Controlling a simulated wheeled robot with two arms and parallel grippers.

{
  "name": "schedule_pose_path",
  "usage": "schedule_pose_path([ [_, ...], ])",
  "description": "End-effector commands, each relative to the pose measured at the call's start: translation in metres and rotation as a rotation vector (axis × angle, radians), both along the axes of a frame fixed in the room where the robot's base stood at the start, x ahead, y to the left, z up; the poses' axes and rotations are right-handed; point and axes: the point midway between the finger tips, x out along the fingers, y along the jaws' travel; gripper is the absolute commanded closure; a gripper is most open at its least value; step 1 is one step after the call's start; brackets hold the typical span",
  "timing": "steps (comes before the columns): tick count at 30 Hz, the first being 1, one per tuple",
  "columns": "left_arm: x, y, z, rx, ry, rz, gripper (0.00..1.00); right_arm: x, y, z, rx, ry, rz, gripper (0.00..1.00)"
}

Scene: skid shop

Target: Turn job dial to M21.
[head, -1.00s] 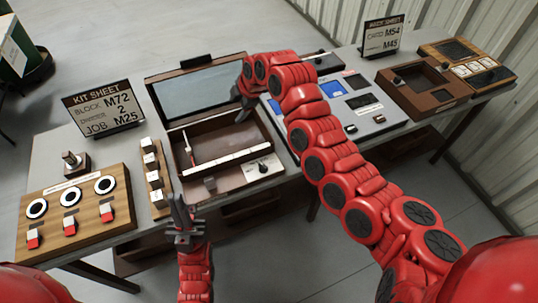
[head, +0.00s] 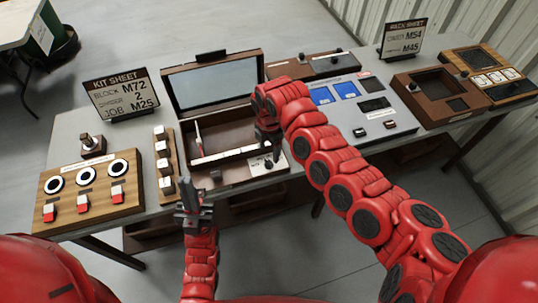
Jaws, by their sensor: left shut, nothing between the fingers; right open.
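A small dark dial (head: 268,164) sits on a white plate at the front right of the open brown case (head: 228,172); I take it for the job dial. Its marking is too small to read. My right gripper (head: 268,150) is open and points down just above and behind the dial; I cannot tell whether it touches it. My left gripper (head: 187,193) is shut and empty, pointing up in front of the case's left front corner. The kit sheet (head: 122,94) at the back left reads block M72, 2, and job M25.
A wooden panel (head: 130,199) with white rings and red switches lies at the left, beside a narrow strip (head: 168,185) of white blocks. A grey console (head: 400,119) with blue screens and a rack sheet (head: 402,38) are to the right.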

Motion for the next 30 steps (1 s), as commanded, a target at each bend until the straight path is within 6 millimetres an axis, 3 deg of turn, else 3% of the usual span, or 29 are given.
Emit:
schedule_pose_path([
  [3,0.0,0.0,0.011,0.0,0.0,0.0,1.0,-0.001,0.001,-0.023,0.0,0.001,0.001,0.28],
  [9,0.0,0.0,0.013,0.0,0.0,0.0,1.0,0.001,0.001,-0.051,0.001,-0.002,0.001,0.28],
  [21,0.0,0.0,0.014,0.0,0.0,0.0,1.0,0.001,0.0,-0.06,0.001,-0.002,-0.001,0.28],
  [23,0.0,0.0,0.014,0.0,0.0,0.0,1.0,0.001,0.0,-0.06,0.001,-0.002,-0.001,0.35],
  [30,0.0,0.0,0.014,0.0,0.0,0.0,1.0,0.001,0.0,-0.06,0.001,-0.003,-0.001,0.78],
])
